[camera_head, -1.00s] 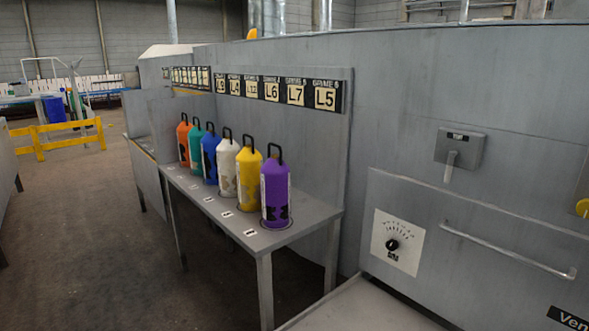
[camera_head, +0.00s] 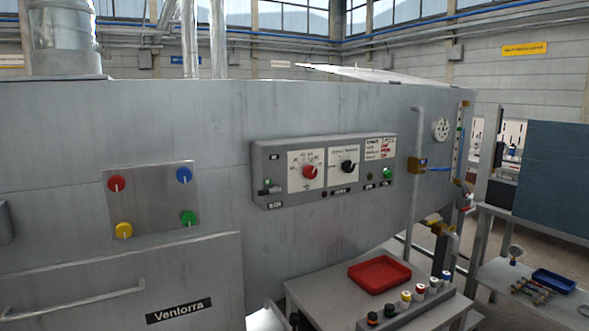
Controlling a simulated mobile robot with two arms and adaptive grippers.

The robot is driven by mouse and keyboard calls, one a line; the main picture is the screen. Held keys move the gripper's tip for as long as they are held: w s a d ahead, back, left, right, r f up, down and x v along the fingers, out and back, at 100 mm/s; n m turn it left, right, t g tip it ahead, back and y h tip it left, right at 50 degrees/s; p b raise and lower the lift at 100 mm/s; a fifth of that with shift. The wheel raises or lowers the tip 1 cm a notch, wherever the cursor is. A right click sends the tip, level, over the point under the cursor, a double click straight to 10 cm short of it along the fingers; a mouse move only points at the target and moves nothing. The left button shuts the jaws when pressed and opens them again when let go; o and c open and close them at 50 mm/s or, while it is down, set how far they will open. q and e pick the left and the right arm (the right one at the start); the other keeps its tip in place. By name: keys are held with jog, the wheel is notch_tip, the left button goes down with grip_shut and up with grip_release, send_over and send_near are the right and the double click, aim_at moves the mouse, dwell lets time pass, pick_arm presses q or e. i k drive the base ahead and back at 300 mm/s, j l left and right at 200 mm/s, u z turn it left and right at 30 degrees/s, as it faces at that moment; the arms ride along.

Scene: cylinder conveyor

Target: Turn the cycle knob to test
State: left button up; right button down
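A grey control box (camera_head: 262,165) is mounted on the large grey machine, right of centre. It carries a red knob (camera_head: 310,172) on a white dial plate and a black knob (camera_head: 348,166) on a second white dial plate. The dial lettering is too small to read, so I cannot tell which knob is the cycle knob or where test is marked. Neither gripper can be made out in the view, and nothing touches the knobs.
A steel plate (camera_head: 151,209) with red, blue, yellow and green knobs is left of the box. Below stands a table (camera_head: 320,292) with a red tray (camera_head: 379,274) and a row of coloured-topped items. A pressure gauge (camera_head: 441,129) and pipes are at right, near a workbench (camera_head: 520,270).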

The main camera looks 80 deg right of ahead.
aim_at(348, 167)
jog(key=z, duration=2.7)
